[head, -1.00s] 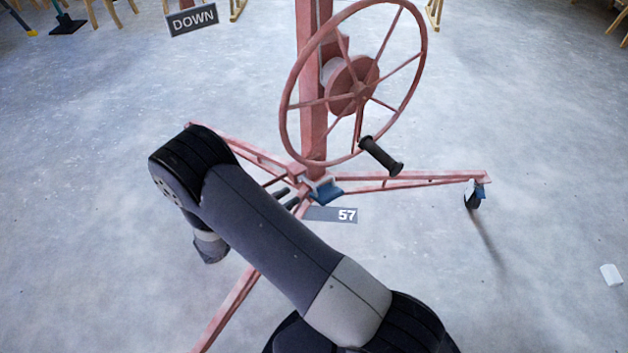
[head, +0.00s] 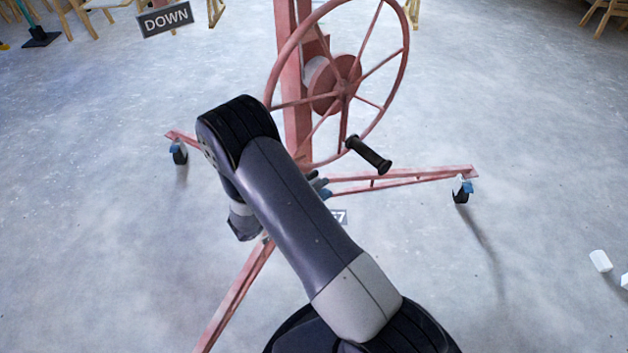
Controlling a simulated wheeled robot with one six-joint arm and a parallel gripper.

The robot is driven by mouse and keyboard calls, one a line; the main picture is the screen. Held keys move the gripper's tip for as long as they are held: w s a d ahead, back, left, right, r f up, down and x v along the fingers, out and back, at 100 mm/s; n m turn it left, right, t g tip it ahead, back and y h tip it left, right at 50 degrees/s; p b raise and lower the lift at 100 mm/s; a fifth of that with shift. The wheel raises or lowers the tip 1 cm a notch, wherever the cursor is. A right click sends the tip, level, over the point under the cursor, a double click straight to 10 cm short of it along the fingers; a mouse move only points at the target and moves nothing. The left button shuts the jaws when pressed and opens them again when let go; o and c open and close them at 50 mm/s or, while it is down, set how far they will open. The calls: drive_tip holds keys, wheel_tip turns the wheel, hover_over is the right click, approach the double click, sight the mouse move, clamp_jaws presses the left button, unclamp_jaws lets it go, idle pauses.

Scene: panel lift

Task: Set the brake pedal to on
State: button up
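The brake pedal is a small blue piece (head: 325,193) low at the foot of the red lift's mast. Only a bit of it shows past the right edge of my forearm. Small dark tips (head: 318,182) beside it look like the ends of my gripper. The rest of the gripper is hidden behind my arm. I cannot tell whether it is open or shut, or whether it touches the pedal. The pedal's on or off position cannot be read.
The red lift has a large spoked wheel (head: 345,88) with a black handle (head: 368,154) above the pedal. Its legs spread out on casters (head: 462,190). A partly hidden number label (head: 339,216) is near the pedal. A DOWN sign (head: 166,19) is at upper left. The right floor is mostly clear.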

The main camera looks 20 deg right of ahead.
clamp_jaws()
idle(0.4)
drive_tip(key=shift+s+d+f+m+b, duration=0.1)
drive_tip(key=shift+s+f+m+b, duration=0.15)
drive_tip(key=shift+f+b, duration=0.15)
drive_tip(key=shift+s+d+f+m+b, duration=0.1)
drive_tip(key=shift+f+m+b, duration=0.15)
drive_tip(key=shift+f+b, duration=0.1)
drive_tip(key=shift+s+d+f+m+b, duration=0.1)
drive_tip(key=shift+s+f+m+b, duration=0.25)
drive_tip(key=shift+f+m+b, duration=0.2)
drive_tip(key=shift+s+d+f+m+b, duration=0.1)
drive_tip(key=shift+s+f+m+b, duration=0.2)
drive_tip(key=shift+f+m+b, duration=0.25)
wheel_tip(320, 180, down, 8)
drive_tip(key=s+b, duration=0.1)
drive_tip(key=b, duration=0.3)
drive_tip(key=shift+s+d+f+b, duration=0.15)
drive_tip(key=shift+d+f+b, duration=0.05)
drive_tip(key=shift+d+b, duration=0.1)
drive_tip(key=shift+o, duration=0.5)
unclamp_jaws()
